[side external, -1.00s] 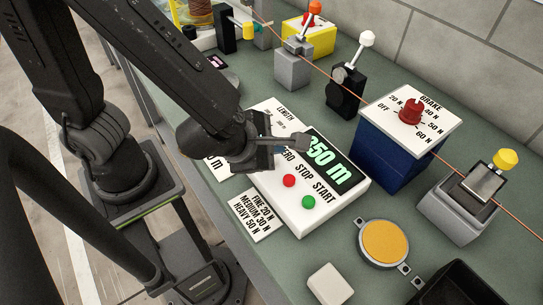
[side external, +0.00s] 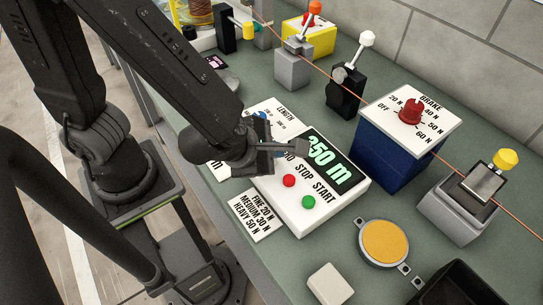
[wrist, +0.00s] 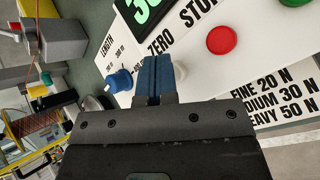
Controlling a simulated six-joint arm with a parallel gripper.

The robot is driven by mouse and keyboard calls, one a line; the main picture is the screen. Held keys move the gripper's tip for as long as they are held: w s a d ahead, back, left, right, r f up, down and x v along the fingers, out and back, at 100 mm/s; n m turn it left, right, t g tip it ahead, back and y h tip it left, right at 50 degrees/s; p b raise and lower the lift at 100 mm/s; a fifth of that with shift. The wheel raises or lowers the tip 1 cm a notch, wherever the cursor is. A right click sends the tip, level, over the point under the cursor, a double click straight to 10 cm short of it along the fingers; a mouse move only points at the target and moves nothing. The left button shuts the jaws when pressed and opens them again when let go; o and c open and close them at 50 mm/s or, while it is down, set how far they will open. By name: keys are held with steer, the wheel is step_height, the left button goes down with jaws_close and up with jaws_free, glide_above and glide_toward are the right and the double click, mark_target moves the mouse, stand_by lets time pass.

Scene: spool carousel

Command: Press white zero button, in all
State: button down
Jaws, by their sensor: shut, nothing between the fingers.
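The white control box (side external: 330,212) has a dark display with green digits ending in "50 m", its first digit partly covered. Below it are ZERO, STOP and START labels. In the wrist view, the white zero button (wrist: 181,73) shows just right of my fingers, partly hidden by them, below its ZERO label. In the side view, my gripper (side external: 268,157) hides that button. My gripper's blue fingers (wrist: 155,72) are shut together and empty, over the box beside the button. I cannot tell whether they touch anything. The red stop button (side external: 289,181) and green start button (side external: 308,202) are uncovered.
A blue length knob (wrist: 119,81) sits close left of my fingers in the wrist view. A blue box with a red brake knob (side external: 411,110) stands behind the control box. A wire runs across the bench. A yellow round pad (side external: 385,242) lies at front right.

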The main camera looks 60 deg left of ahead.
steer(key=shift+f, duration=0.3)
steer(key=shift+r, duration=0.1)
stand_by(0.4)
steer(key=shift+r, duration=0.85)
steer(key=shift+r, duration=2.5)
steer(key=s+a+r+m+g, duration=0.1)
steer(key=a+r+m, duration=0.3)
steer(key=m, duration=1)
steer(key=s+a+r+m+g+h, duration=0.1)
steer(key=a+m, duration=0.6)
steer(key=m, duration=0.7)
steer(key=s+r+g, duration=0.1)
steer(key=s+r, duration=0.1)
steer(key=s, duration=0.1)
steer(key=shift+s+a+r+g, duration=0.25)
steer(key=shift+a+r+g, duration=0.05)
steer(key=shift+a+r, duration=0.1)
